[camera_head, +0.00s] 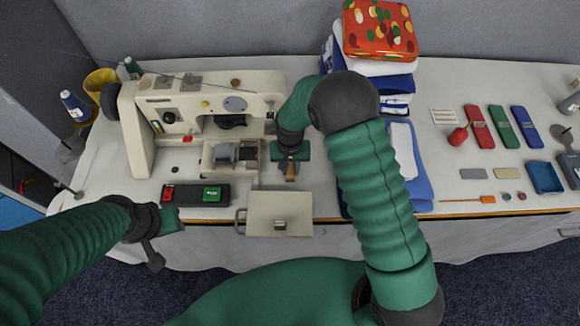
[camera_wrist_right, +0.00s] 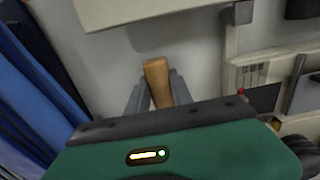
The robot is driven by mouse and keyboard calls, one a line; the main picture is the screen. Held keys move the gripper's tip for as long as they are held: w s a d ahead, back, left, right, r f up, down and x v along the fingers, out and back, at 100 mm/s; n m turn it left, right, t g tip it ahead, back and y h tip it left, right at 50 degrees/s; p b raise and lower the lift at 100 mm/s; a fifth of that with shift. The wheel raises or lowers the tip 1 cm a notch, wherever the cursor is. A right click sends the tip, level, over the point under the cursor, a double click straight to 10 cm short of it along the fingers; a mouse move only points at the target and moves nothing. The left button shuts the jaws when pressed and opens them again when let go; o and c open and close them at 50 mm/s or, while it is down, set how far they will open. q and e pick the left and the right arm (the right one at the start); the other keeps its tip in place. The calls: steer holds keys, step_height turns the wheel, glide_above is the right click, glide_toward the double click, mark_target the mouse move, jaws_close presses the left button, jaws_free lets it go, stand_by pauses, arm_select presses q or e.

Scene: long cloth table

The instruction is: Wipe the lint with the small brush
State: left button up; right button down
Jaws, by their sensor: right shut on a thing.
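My right gripper (camera_head: 290,168) is shut on the small brush (camera_head: 291,176), just right of the sewing machine's base. In the right wrist view the brush's wooden handle (camera_wrist_right: 157,82) stands between the two grey fingers of the gripper (camera_wrist_right: 157,92). The brush's bristles are hidden. I cannot make out any lint in either view. The sewing machine (camera_head: 155,125) is cream-coloured and stands on the left part of the table. My left gripper (camera_head: 163,238) is low at the table's front edge, and its finger opening does not show clearly.
A metal plate with a knob (camera_head: 262,206) lies at the front edge beside a black box with red and green buttons (camera_head: 196,194). Small tools and coloured cases (camera_head: 503,127) lie farther right.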

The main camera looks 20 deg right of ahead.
steer(key=shift+f, duration=0.35)
